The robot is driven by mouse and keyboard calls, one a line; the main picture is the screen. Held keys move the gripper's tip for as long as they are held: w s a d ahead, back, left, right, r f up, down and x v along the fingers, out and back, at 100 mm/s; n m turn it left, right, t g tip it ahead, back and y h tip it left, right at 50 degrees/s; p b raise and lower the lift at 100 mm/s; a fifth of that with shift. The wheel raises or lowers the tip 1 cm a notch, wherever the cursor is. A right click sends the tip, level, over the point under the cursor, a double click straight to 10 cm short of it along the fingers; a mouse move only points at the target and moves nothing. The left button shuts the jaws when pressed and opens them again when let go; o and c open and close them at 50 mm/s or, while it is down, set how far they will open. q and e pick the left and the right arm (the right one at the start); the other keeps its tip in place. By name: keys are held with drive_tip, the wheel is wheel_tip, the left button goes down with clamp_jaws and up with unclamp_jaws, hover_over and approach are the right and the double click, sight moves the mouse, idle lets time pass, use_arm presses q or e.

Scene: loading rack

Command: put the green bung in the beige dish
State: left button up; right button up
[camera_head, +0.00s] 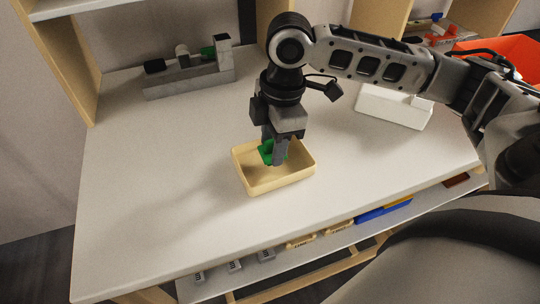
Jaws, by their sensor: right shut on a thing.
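The beige dish (283,183) sits near the middle of the white table. My right gripper (273,160) points down over the dish, its fingertips inside the outline of the dish. It is shut on the green bung (265,151), which shows between and beside the fingers. The fingers hide part of the bung, and I cannot tell whether it touches the dish floor. Another green piece (208,52) stands in the grey rack (190,80) at the back left. My left gripper is not in view.
The grey rack also holds black and grey pieces. A white box (394,108) stands at the right, under my right arm. An orange bin (505,58) is at the far right. A lower shelf (300,256) holds several small items. The table's left and front are clear.

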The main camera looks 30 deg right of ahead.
drive_tip(key=shift+s+f+b, duration=0.1)
drive_tip(key=shift+f+b, duration=0.4)
drive_tip(key=shift+f, duration=0.15)
drive_tip(key=shift+r, duration=0.1)
drive_tip(key=o, duration=1.1)
drive_tip(key=shift+c, duration=0.2)
wheel_tip(320, 180, up, 12)
drive_tip(key=d+p, duration=0.1)
drive_tip(key=shift+s+d+p, duration=0.15)
drive_tip(key=shift+d+p, duration=0.05)
drive_tip(key=shift+p, duration=0.2)
